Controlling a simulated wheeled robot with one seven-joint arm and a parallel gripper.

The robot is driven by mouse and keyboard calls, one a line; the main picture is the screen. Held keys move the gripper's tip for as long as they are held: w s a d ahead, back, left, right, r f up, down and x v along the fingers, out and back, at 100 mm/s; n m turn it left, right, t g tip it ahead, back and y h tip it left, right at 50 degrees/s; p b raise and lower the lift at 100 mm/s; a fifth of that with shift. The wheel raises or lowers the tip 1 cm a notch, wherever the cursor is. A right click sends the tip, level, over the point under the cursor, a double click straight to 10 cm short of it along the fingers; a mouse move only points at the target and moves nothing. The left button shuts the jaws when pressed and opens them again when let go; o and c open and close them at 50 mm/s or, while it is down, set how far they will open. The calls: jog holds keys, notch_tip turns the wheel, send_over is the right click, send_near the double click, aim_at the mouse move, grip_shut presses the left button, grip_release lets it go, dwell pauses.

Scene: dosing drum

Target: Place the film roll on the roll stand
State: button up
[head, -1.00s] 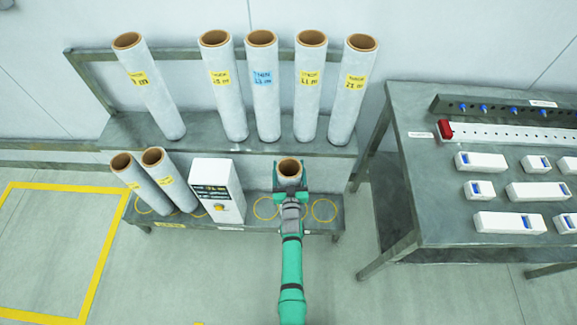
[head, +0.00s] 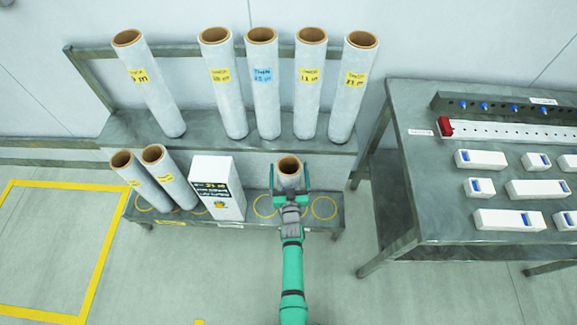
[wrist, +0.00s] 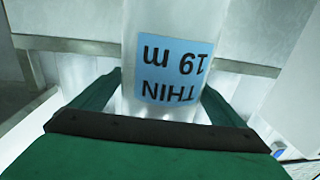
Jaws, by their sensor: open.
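A film roll (head: 289,170) with a brown core stands upright on the lower shelf of the grey roll stand (head: 330,222). In the wrist view the film roll (wrist: 165,60) has a blue label reading "THIN 19 m". My gripper (head: 289,194) is open in front of this roll, with its green fingers on either side. In the wrist view my gripper (wrist: 158,95) also shows a finger at each side of the roll. The roll's base is hidden behind my gripper in the head view.
Several film rolls (head: 263,95) stand on the upper shelf. Two more rolls (head: 170,180) and a white box (head: 217,187) stand on the lower shelf. Yellow rings (head: 324,208) mark bare spots there. A grey table (head: 440,190) with white devices is at right.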

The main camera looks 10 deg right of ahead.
aim_at(290, 186)
jog(key=s, duration=0.3)
jog(key=s+a, duration=0.1)
jog(key=s, duration=0.5)
jog(key=shift+s+a, duration=0.25)
jog(key=shift+a, duration=0.05)
jog(key=s+a+r+n+g+y, duration=0.1)
jog(key=s+a+r, duration=0.25)
jog(key=s, duration=0.75)
jog(key=s+a+r+n+y, duration=0.15)
jog(key=s+a, duration=0.25)
jog(key=s, duration=0.6)
jog(key=s+a+r, duration=0.2)
jog(key=s+r, duration=0.5)
jog(key=r, duration=0.1)
jog(key=s+a+r+g, duration=0.1)
jog(key=s+a+r, duration=0.2)
jog(key=s+r, duration=0.4)
notch_tip(290, 186, up, 2)
jog(key=shift+r+y, duration=0.2)
jog(key=shift+y, duration=0.25)
